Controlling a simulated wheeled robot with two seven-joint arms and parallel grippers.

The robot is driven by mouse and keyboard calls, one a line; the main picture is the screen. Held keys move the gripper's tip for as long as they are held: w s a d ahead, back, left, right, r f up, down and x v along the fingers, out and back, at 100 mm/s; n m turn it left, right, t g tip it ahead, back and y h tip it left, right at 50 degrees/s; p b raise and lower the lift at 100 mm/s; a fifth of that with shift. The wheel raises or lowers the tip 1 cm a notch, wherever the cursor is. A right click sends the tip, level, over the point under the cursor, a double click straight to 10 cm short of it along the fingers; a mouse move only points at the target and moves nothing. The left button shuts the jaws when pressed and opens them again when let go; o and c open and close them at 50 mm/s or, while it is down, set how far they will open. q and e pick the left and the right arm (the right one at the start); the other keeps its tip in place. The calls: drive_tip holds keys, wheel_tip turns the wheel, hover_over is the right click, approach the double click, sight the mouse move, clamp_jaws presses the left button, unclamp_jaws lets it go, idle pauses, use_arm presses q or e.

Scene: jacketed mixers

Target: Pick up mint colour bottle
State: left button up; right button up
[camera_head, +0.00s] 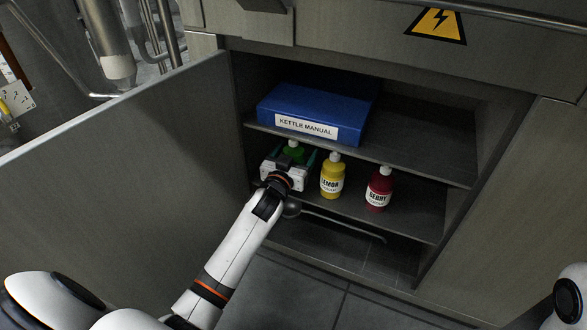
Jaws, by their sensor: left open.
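A green bottle with a white cap (293,152), which fits the mint one, stands on the middle shelf of the open cabinet. Its lower part and any label are hidden behind my left gripper. My left gripper (296,157) is open in front of this bottle, with one finger on each side of it in the picture. I cannot tell whether the fingers touch it. My right gripper is out of view; only a part of my right arm shows at the right edge.
A yellow lemon bottle (332,177) stands close to the right of my left gripper, and a red berry bottle (379,188) stands farther right. A blue kettle manual binder (316,108) lies on the shelf above. The open cabinet door (120,170) is at the left.

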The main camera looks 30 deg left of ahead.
use_arm(q)
drive_tip(key=shift+w, duration=0.1)
drive_tip(key=shift+c, duration=0.3)
drive_tip(key=c, duration=1.2)
drive_tip(key=shift+o, duration=0.2)
drive_tip(key=shift+r, duration=0.1)
drive_tip(key=shift+r, duration=0.15)
